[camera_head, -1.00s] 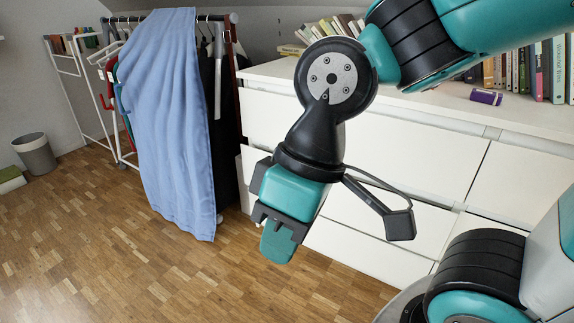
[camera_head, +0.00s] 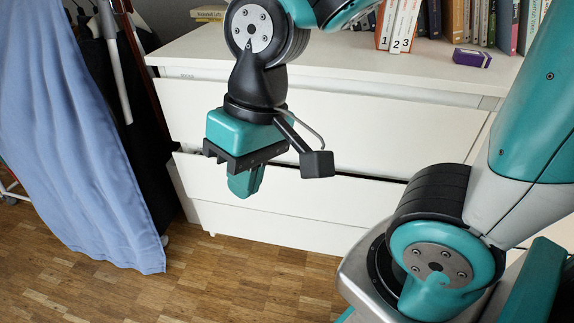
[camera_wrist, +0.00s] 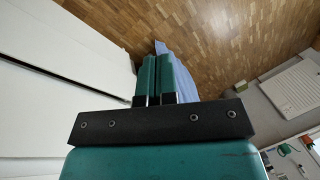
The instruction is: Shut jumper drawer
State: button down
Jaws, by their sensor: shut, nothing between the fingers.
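A white chest of drawers (camera_head: 330,72) fills the middle of the head view. Its middle-level drawer (camera_head: 330,198) stands out a little, with a dark gap along its top edge. The drawer above it (camera_head: 370,125) looks closed. I cannot read a label that marks the jumper drawer. My gripper (camera_head: 245,184) is shut and empty, pointing down in front of the left part of the protruding drawer. Whether it touches the front is unclear. In the wrist view the closed fingers (camera_wrist: 153,78) are together, with white drawer fronts (camera_wrist: 65,75) to their left.
A blue cloth (camera_head: 75,150) hangs from a clothes rack left of the chest. Books (camera_head: 400,22) and a purple box (camera_head: 472,58) are on the chest top. The wooden floor (camera_head: 215,280) in front is clear.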

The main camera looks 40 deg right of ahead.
jog(key=w+d+f+m+h, duration=0.2)
jog(key=w+d+f+m, duration=0.1)
jog(key=w+f+m, duration=0.4)
jog(key=m+h+b, duration=0.5)
jog(key=m+h, duration=0.3)
jog(key=m, duration=1.4)
send_near(294, 178)
notch_tip(294, 178, down, 4)
jog(key=s, duration=0.2)
jog(key=shift+w+d+f+b, duration=0.15)
jog(key=shift+w+d+b, duration=0.1)
jog(key=shift+w+d, duration=0.2)
jog(key=shift+w+d+f+b, duration=0.2)
jog(key=shift+w+d, duration=0.15)
jog(key=shift+d, duration=0.2)
jog(key=shift+w+d+r, duration=0.1)
jog(key=shift+w+d, duration=0.25)
jog(key=shift+d, duration=0.05)
